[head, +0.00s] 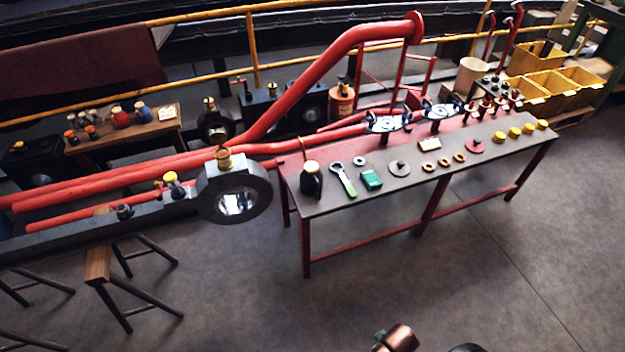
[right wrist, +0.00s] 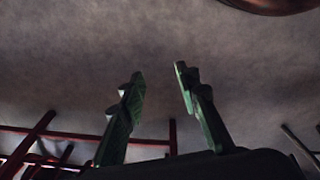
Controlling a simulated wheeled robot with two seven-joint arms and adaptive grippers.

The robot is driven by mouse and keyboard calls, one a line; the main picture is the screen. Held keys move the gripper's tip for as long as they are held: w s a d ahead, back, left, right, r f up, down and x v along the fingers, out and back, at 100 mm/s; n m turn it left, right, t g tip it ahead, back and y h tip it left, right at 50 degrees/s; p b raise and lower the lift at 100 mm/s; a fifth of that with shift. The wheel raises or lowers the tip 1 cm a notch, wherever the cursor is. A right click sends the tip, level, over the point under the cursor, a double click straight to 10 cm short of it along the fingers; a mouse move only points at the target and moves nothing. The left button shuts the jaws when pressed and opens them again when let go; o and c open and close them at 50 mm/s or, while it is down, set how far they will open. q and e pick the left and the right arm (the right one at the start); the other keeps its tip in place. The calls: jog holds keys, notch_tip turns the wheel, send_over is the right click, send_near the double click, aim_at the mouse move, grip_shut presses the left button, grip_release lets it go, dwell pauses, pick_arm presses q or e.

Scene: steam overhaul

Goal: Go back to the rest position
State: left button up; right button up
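My right gripper (right wrist: 160,90) is open and empty in the right wrist view. My left gripper is not in view. The long workbench (head: 330,205) stands ahead, apart from my arms.
The workbench holds a dark oil can (head: 311,180), a green box (head: 371,180) and several rings. Red pipes (head: 330,70) and a trestle (head: 98,265) stand left. Yellow bins (head: 550,82) are at back right. The floor (head: 400,270) in front is clear.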

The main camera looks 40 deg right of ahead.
jog(key=s+a+f+g, duration=0.1)
jog(key=s+f, duration=0.4)
jog(key=f, duration=0.4)
jog(key=s+a+f, duration=0.1)
jog(key=s+f, duration=0.4)
jog(key=f, duration=0.4)
jog(key=s+f+g, duration=0.1)
jog(key=s+f, duration=0.4)
jog(key=f, duration=0.4)
pick_arm(q)
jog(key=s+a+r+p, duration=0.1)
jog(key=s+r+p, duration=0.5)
jog(key=p, duration=0.8)
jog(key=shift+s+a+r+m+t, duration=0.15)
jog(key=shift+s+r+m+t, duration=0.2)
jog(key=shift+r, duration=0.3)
pick_arm(e)
jog(key=s+r+n+t, duration=0.1)
jog(key=s+r, duration=0.5)
jog(key=shift+s+d+r, duration=0.35)
jog(key=shift+d+r, duration=0.05)
jog(key=shift+d, duration=0.05)
